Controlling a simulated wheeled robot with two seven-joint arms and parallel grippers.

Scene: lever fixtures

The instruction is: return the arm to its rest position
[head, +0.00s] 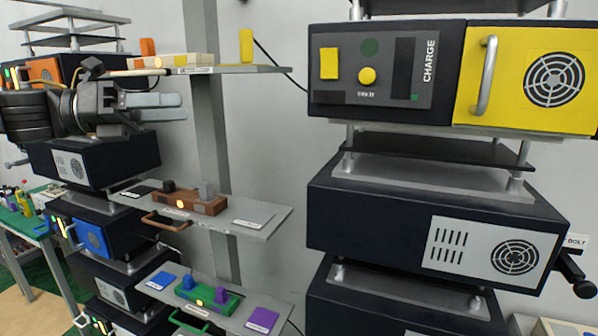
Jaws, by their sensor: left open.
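My left arm comes in from the left edge, with its dark ribbed links. My left gripper (172,107) is at the upper left, its two light grey fingers pointing right. The fingers are apart with a narrow gap and nothing shows between them. It is in front of the left stack of dark boxes, below the upper shelf (228,69) in the picture. Whether it touches anything cannot be told. My right gripper does not show.
At right stands a stack with a CHARGE panel (370,75), a yellow door (530,80) with a handle, and a BOLT lever (575,275). Shelves hold a brown block fixture (190,203) and a green one (205,298).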

